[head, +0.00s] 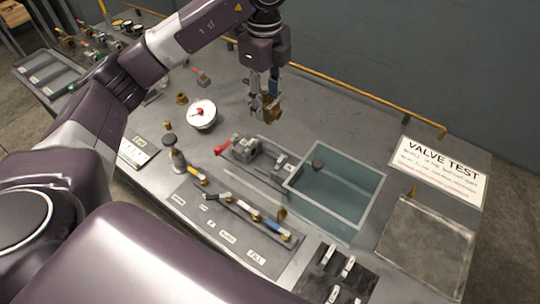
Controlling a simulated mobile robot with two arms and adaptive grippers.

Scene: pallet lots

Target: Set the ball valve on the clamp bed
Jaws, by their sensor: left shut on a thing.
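My left gripper (263,101) hangs at the upper middle of the head view, pointing down. It is shut on a brass ball valve (272,109), which appears above the bench. The fingers hide part of the valve. The clamp bed (262,160) is a grey vise-like fixture with a red handle (222,149). It sits on the bench nearer to me than the valve in the picture, and no valve shows between its jaws. My right gripper is not in view.
A water tank (373,203) adjoins the clamp bed on the right. A labelled panel (215,212) with a pipe and levers lies in front. A yellow rail (350,90) runs along the back. The bench behind the clamp is clear.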

